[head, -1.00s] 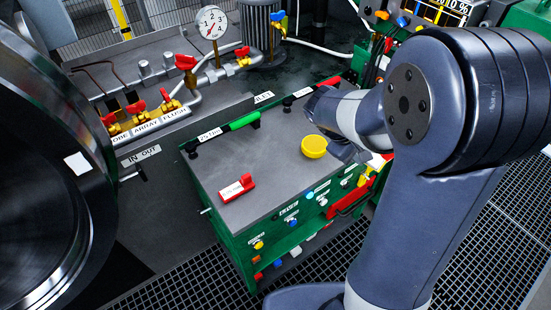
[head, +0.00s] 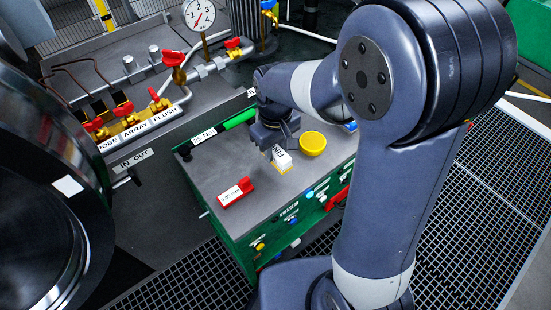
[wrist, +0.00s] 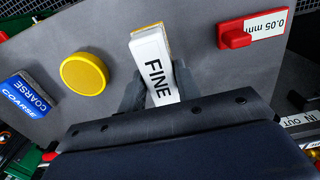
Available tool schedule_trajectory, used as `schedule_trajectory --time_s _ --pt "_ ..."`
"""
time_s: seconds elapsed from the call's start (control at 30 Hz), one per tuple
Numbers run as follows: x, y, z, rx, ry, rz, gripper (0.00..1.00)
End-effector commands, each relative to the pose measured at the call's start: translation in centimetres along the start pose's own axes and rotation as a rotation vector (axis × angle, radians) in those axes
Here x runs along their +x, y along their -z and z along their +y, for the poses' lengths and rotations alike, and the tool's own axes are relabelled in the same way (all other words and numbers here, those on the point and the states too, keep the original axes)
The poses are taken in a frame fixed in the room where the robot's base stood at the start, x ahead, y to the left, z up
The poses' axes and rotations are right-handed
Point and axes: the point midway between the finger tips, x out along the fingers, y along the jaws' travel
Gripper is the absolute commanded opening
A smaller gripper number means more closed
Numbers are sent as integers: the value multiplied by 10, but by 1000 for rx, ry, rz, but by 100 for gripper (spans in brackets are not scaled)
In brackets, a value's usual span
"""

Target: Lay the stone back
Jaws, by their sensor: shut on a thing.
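The stone (wrist: 155,65) is a white block with a yellow layer, marked FINE. It also shows in the head view (head: 282,159), below my gripper (head: 276,146), over the grey top of the green cabinet (head: 235,170). In the wrist view my gripper (wrist: 158,90) has a dark finger on each side of the stone and is shut on it. The stone's far end sticks out beyond the fingers. I cannot tell whether its lower end touches the top. A blue stone marked COARSE (wrist: 25,95) lies at the left of the wrist view.
A round yellow tin (head: 312,143) stands right of the held stone. A red piece with a 0.05 mm label (head: 236,192) lies to the left. A green-handled tool (head: 239,119) lies along the back edge. Bare grey top lies between these things.

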Motion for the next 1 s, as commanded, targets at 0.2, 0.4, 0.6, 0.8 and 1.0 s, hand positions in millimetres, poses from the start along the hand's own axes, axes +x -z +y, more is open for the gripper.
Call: schedule_trajectory --time_s 0.2,0.4,0.6,0.8,1.0 --pt "26 0 0 1 0 -2 10" --pt "44 0 0 1 -1 1 10" --pt "44 0 0 1 -1 1 33" --pt "44 0 0 1 -1 1 50" --pt "44 0 0 1 -1 1 53"
